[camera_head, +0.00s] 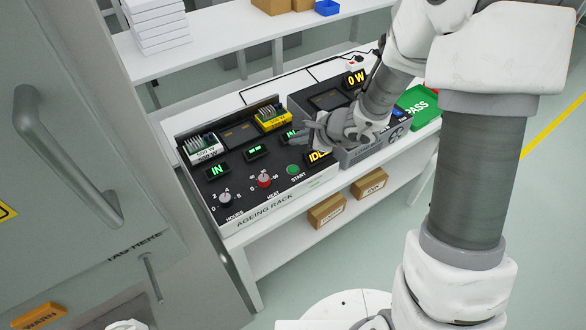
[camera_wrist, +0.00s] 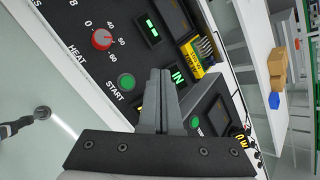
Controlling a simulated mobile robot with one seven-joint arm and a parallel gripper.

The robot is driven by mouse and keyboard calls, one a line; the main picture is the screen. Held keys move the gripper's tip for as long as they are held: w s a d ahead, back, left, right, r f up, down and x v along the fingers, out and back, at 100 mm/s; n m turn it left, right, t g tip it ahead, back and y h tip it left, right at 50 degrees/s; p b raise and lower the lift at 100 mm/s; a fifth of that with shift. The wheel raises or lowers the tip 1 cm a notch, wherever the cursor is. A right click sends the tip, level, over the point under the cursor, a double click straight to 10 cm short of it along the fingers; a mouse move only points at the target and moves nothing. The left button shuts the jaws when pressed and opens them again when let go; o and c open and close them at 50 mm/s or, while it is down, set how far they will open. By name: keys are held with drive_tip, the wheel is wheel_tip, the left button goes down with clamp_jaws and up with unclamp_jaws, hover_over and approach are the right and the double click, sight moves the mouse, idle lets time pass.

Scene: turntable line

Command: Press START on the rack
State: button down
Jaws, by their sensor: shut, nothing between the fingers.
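The ageing rack (camera_head: 262,216) stands on the white bench, with its sloped black panel facing up. Its green round START button (camera_head: 293,169) is near the panel's front edge, and it also shows in the wrist view (camera_wrist: 127,82). My gripper (camera_head: 306,130) is shut and empty, over the right end of the panel, behind and right of the button. In the wrist view its closed fingertips (camera_wrist: 160,73) lie just right of the button and do not cover it. Whether they touch the panel, I cannot tell. The yellow IDLE display (camera_head: 319,156) is lit beside the button.
A red HEAT knob (camera_head: 264,181) and a white HOURS knob (camera_head: 225,198) are left of START. A white unit (camera_head: 202,149) and a yellow unit (camera_head: 272,118) sit in the rack. A second grey station and a green PASS tray (camera_head: 417,103) are to the right.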

drive_tip(key=b, duration=0.5)
hover_over(297, 170)
wheel_tip(297, 170, down, 7)
drive_tip(key=shift+f, duration=0.1)
drive_tip(key=shift+f+b, duration=0.45)
drive_tip(key=shift+b, duration=0.3)
idle(1.1)
drive_tip(key=shift+f+b, duration=0.4)
drive_tip(key=shift+b, duration=0.35)
drive_tip(key=shift+f+b, duration=0.4)
drive_tip(key=shift+b, duration=0.15)
idle(0.4)
drive_tip(key=shift+r, duration=0.1)
drive_tip(key=shift+r+p, duration=0.45)
drive_tip(key=shift+r, duration=0.3)
